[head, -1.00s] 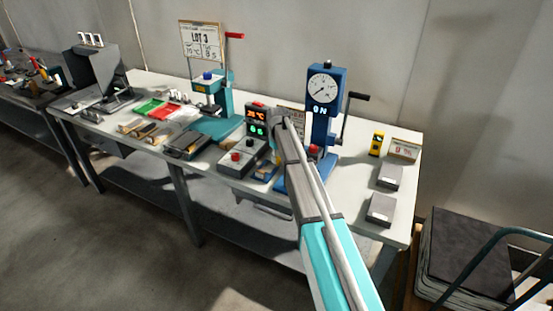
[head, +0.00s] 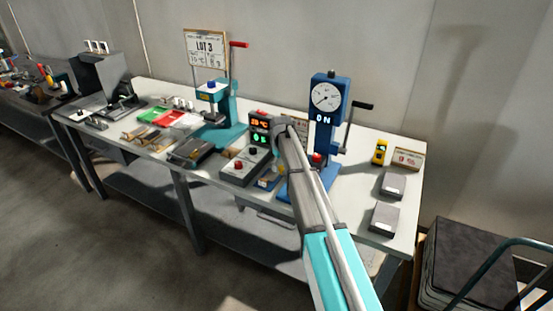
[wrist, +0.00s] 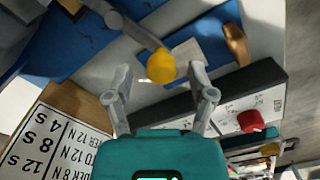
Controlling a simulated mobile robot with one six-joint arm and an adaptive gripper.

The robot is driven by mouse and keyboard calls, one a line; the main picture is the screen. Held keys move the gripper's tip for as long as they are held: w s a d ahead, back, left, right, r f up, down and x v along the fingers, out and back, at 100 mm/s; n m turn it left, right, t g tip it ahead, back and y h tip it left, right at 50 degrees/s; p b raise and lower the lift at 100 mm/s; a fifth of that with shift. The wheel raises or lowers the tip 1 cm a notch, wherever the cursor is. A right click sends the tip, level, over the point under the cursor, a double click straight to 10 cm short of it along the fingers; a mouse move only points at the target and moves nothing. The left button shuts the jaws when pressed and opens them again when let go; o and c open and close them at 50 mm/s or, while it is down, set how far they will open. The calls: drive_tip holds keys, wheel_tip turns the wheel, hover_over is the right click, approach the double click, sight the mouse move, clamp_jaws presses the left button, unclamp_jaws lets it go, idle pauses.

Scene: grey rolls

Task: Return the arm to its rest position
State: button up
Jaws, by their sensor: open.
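My arm reaches over the white workbench (head: 350,222) in the head view, its end near a control box with lit displays and a blue press. My gripper fingers are hidden there. In the wrist view my gripper (wrist: 160,74) is open, with its two grey fingers spread apart. A yellow knob (wrist: 161,66) on a grey rod shows between the fingertips in the picture. I cannot tell whether they touch it. I see nothing gripped.
The blue press (head: 327,120) with a round dial and black crank stands close to my arm. The control box (head: 245,165) is just left. A teal press (head: 222,120) stands farther left. Grey blocks (head: 392,185) lie at the right end. Open floor (head: 120,255) lies in front.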

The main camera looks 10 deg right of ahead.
drive_tip(key=shift+s, duration=0.1)
drive_tip(key=s+r+m+p, duration=0.2)
drive_tip(key=s, duration=1.5)
drive_tip(key=s+d+r+m+p, duration=0.1)
drive_tip(key=s+m, duration=0.1)
drive_tip(key=s, duration=1.6)
drive_tip(key=shift+s+r+m+p, duration=0.15)
drive_tip(key=shift+r+m+p, duration=0.15)
drive_tip(key=shift+r+p, duration=0.1)
drive_tip(key=shift+c, duration=1)
